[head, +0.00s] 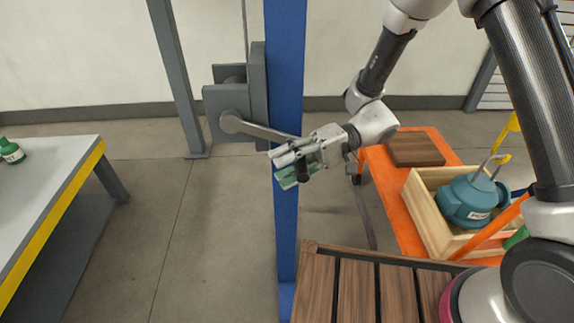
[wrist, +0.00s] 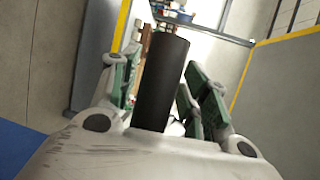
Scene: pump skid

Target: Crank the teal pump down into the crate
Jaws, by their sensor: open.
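The teal pump (head: 470,200) is at the right in the head view, within the outline of the open wooden crate (head: 432,222). A metal lifting hook (head: 490,165) is above it. I cannot tell whether the pump touches the crate floor. The grey winch (head: 236,100) is on the blue post, and its crank arm (head: 258,130) points right and slightly down. My gripper (head: 283,168) is at the crank's end, open, with the dark crank handle (wrist: 163,80) between its green-padded fingers in the wrist view. A gap shows beside the handle.
The crate stands on an orange cart (head: 393,190) with a brown wooden block (head: 415,150). A slatted wood surface (head: 355,290) is in front. A grey bench (head: 40,190) with a yellow edge and a green bottle (head: 11,151) is at the left. Floor between bench and post is clear.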

